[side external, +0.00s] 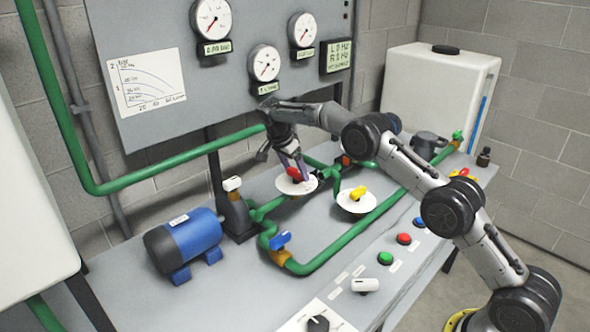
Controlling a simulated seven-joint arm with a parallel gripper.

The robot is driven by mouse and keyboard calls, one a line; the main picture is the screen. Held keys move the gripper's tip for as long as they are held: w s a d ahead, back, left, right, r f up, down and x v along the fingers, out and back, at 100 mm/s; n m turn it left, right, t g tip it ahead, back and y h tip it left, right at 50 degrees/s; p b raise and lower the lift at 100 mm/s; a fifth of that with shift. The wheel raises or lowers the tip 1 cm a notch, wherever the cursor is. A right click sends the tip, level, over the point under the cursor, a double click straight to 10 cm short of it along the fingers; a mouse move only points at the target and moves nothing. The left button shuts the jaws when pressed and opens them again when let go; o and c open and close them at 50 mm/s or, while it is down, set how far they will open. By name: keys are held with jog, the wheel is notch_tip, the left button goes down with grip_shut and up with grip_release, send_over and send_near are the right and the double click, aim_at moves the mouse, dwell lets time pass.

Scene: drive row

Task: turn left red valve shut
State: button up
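The left red valve handle (293,174) sits on a round white disc (284,188) in the green pipework, near the middle of the bench. My gripper (298,168) points down at it from above and behind, with its fingertips at the handle. The fingers partly cover the handle, and I cannot tell whether they are closed on it or only around it. The handle's exact angle is hard to read.
A yellow valve handle (358,191) on another white disc stands close on the right. A blue valve handle (281,240) and a blue motor (184,243) are in front and left. Green pipes (345,240) surround the valves. A gauge panel (170,60) rises behind.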

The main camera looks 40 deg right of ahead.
jog(key=shift+o, duration=1.1)
jog(key=v, duration=1.2)
jog(key=shift+a, duration=0.1)
